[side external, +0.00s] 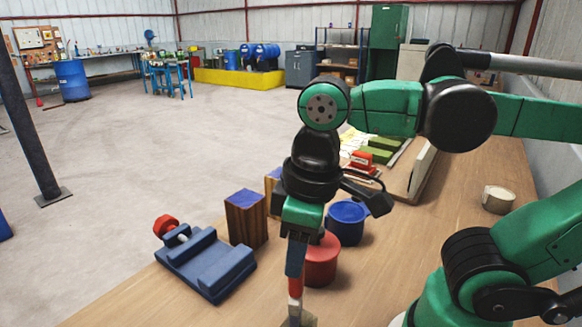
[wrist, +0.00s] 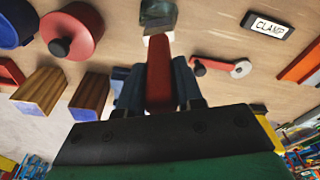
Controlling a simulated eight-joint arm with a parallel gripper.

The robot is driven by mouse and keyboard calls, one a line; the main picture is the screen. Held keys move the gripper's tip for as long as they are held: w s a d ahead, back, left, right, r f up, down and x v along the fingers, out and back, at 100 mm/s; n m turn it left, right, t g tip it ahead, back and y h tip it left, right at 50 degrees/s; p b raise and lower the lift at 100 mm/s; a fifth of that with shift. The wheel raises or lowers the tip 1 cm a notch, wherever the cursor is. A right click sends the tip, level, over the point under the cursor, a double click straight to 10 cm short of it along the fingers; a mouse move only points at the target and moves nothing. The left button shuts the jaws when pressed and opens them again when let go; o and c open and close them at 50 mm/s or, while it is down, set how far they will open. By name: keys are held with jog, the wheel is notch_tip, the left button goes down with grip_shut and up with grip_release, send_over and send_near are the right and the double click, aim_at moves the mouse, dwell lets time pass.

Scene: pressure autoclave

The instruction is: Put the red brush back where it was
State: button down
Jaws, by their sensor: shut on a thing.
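The red brush (side external: 295,286) hangs from my gripper (side external: 295,262), near the front edge of the side view, with its pale head pointing down. In the wrist view the brush's red handle (wrist: 159,75) runs between the two fingers of my gripper (wrist: 158,88), which are shut on it. The brush head lies at the top of that view, against the wooden table. The side view cuts off its lower end, so I cannot tell whether it touches the table. No marked place for the brush can be made out.
A red lidded pot (side external: 322,262) stands close right of my gripper, with a blue pot (side external: 347,222) behind. Wooden blocks (side external: 246,220) and a blue fixture (side external: 205,262) stand left. The wrist view shows a CLAMP label (wrist: 268,25) and a red-handled piece (wrist: 216,67).

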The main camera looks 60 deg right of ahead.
jog(key=shift+f, duration=0.55)
jog(key=c, duration=0.6)
grip_release()
notch_tip(320, 180, up, 13)
jog(key=s, duration=0.1)
jog(key=w+d+f+m+t, duration=0.1)
jog(key=w+d+f+t, duration=0.1)
jog(key=f, duration=0.3)
jog(key=w+d+f+m+t, duration=0.2)
jog(key=w+f, duration=0.2)
jog(key=f, duration=0.1)
jog(key=w+d+f+m+t, duration=0.1)
jog(key=w+d+f+t, duration=0.1)
jog(key=f, duration=0.3)
jog(key=shift+w+d+f+h, duration=0.1)
jog(key=shift+w+d+h, duration=0.2)
jog(key=shift+w+d, duration=0.15)
